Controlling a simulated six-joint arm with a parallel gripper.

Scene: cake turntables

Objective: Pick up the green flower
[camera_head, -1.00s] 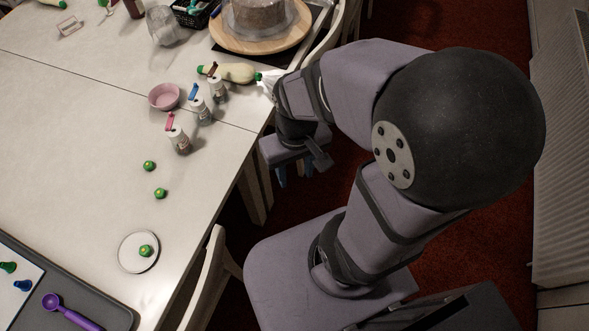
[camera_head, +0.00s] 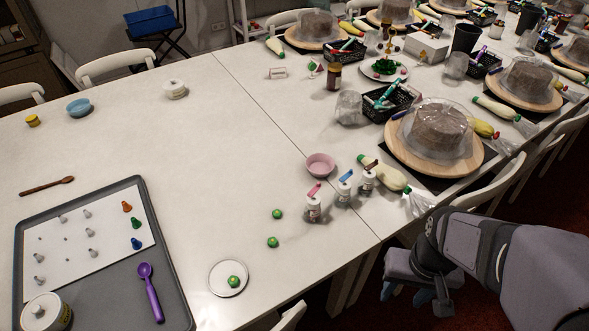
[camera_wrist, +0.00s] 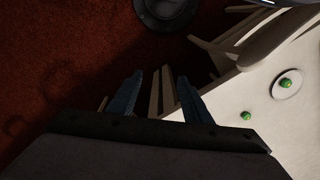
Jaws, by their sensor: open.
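Small round green flowers lie on the white table. One green flower (camera_head: 233,281) sits on a white round disc (camera_head: 216,289) near the front edge. Two more, one green flower (camera_head: 272,242) and another (camera_head: 277,213), lie on the bare table behind it. My gripper (camera_head: 415,296) is open and empty, off the table's front edge at the lower right, well to the right of the flowers. In the wrist view its two fingers (camera_wrist: 160,100) point over the floor. There, a flower on the disc (camera_wrist: 285,83) and one on the table (camera_wrist: 246,116) show at the right.
Small bottles (camera_head: 313,207) and a pink bowl (camera_head: 320,165) stand right of the flowers. A covered cake on a wooden turntable (camera_head: 400,165) is behind. A grey tray (camera_head: 170,290) with a purple scoop (camera_head: 150,292) lies left. A chair (camera_head: 290,318) is at the front edge.

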